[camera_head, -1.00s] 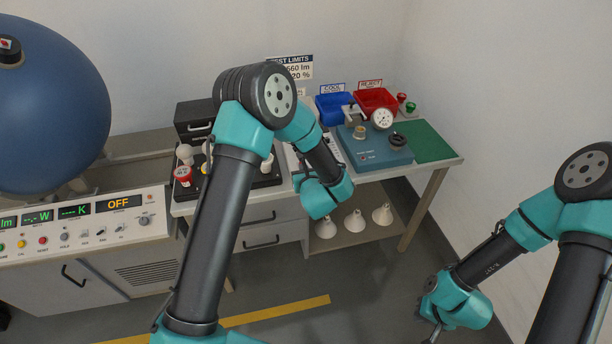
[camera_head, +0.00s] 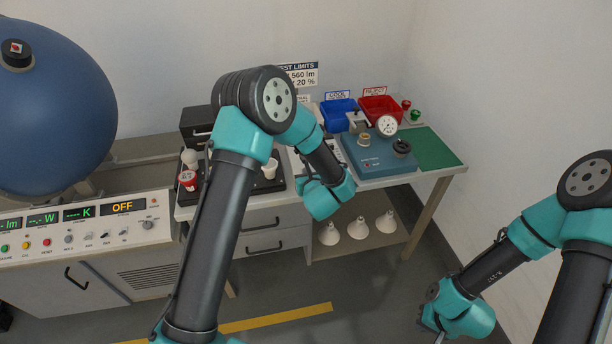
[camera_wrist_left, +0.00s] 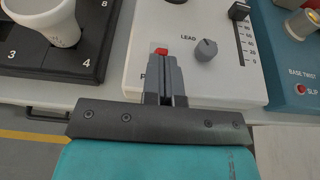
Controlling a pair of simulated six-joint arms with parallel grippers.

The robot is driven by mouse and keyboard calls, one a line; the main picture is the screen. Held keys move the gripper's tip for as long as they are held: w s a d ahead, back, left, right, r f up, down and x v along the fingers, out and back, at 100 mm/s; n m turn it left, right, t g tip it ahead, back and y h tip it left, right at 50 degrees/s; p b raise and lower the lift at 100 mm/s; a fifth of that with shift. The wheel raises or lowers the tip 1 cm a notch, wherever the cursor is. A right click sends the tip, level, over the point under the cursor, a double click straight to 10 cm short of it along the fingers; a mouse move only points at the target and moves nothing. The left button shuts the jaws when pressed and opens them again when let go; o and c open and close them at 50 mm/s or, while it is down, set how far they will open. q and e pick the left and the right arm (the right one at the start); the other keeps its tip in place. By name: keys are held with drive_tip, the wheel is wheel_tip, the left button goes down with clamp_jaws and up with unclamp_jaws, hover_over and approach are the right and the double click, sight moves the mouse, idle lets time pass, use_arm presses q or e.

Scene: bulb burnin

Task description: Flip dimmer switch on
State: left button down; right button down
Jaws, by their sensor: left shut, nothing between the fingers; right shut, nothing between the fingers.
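The white dimmer box (camera_wrist_left: 207,75) fills the middle of the left wrist view. It has a small red switch (camera_wrist_left: 161,51), a grey knob (camera_wrist_left: 206,49) marked LEAD and a black slider (camera_wrist_left: 239,11) on a scale. My left gripper (camera_wrist_left: 163,62) is shut and empty. Its tips are right at the red switch and cover part of the label below it; I cannot tell whether they touch it. In the head view my left arm hides most of the box and the gripper tips. My right gripper (camera_head: 438,335) is shut, low at the bottom edge, far from the bench.
A black numbered tray (camera_wrist_left: 95,60) with a white cup-shaped part (camera_wrist_left: 50,20) lies left of the box. A blue tester (camera_wrist_left: 295,75) stands close on its right. Behind are a blue bin (camera_head: 335,115) and a red bin (camera_head: 379,109). The green mat (camera_head: 435,150) is clear.

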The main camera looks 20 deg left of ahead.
use_arm(q)
drive_tip(key=shift+w+a+r+g, duration=0.1)
drive_tip(key=shift+r+g, duration=0.1)
drive_tip(key=shift+g, duration=0.2)
